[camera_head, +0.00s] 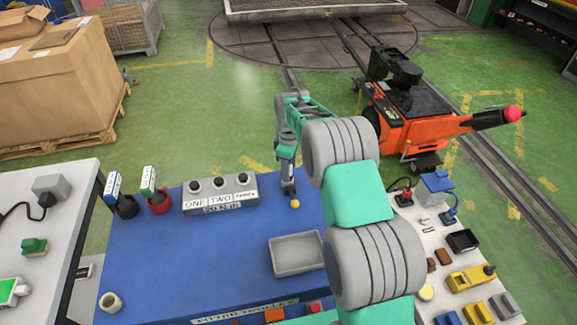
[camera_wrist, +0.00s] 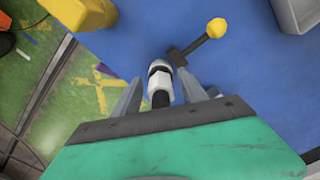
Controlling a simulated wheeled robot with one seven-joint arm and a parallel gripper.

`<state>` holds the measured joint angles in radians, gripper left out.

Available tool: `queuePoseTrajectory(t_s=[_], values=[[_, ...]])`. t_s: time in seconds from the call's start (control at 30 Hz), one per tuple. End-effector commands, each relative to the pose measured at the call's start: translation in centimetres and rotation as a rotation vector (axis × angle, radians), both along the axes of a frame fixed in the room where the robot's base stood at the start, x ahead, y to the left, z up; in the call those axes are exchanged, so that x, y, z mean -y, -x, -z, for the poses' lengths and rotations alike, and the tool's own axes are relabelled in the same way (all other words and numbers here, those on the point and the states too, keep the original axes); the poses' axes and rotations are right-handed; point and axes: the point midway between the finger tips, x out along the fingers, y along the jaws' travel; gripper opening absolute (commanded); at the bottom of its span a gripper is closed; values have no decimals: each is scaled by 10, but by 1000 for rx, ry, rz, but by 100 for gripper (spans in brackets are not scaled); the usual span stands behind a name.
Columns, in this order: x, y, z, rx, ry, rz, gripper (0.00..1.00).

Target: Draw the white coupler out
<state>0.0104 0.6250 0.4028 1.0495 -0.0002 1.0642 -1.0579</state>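The white coupler (camera_wrist: 160,82) shows in the wrist view as a white cylinder with a dark ring and a black lower part, over the blue top. My gripper (camera_wrist: 160,77) has one grey finger on each side of it, with visible gaps, so it looks open around the coupler and not closed on it. A dark lever with a yellow knob (camera_wrist: 217,28) sits just beyond the coupler; its knob also shows in the head view (camera_head: 295,204). In the head view my gripper (camera_head: 288,187) points down over the blue trolley top (camera_head: 170,265), and the coupler cannot be made out there.
A grey box with black knobs and labels (camera_head: 220,193) stands left of my gripper. A grey tray (camera_head: 297,254) lies in front. Red and black cups (camera_head: 159,201) stand at the back left. A white side surface with several small parts (camera_head: 440,270) is at right, an orange cart (camera_head: 425,128) behind.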

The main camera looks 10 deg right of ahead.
Motion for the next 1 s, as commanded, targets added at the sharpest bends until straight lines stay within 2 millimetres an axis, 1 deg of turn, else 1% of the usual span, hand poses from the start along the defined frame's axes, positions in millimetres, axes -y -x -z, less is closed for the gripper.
queuePoseTrajectory(t_s=[0.03,0.5,0.6,0.83,0.87,1.0], values=[[0,0,0,0,0,0,45],[0,0,-1,0,0,1,6],[0,0,-1,0,0,1,0],[0,0,-1,0,0,1,0],[0,0,-1,0,0,1,27],[0,0,-1,0,0,1,16]])
